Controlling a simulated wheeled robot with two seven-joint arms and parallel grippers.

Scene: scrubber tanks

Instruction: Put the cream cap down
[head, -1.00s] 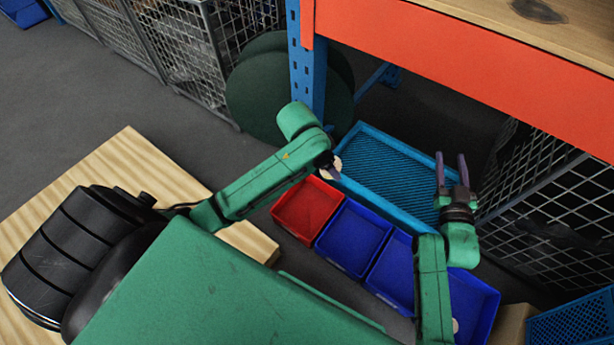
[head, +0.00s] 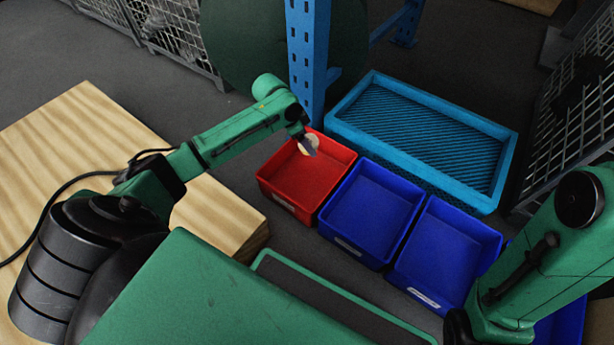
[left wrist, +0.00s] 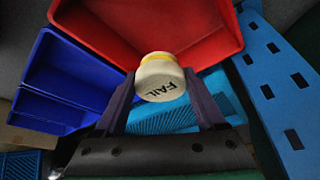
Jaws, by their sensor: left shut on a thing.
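The cream cap (left wrist: 160,78) has a yellow band and the word FAIL on its face. In the left wrist view it sits between the two fingers of my left gripper (left wrist: 163,98), which is shut on it. In the head view, my left gripper (head: 308,145) holds the cream cap (head: 309,145) over the far part of the red bin (head: 297,178). The red bin, also in the left wrist view (left wrist: 120,30), looks empty. My right arm is at the right edge of the head view, and its gripper is out of the picture.
Blue bins (head: 370,210) stand in a row to the right of the red bin. A light blue crate (head: 345,133) lies behind them. A blue rack post (head: 308,60) stands just behind the red bin.

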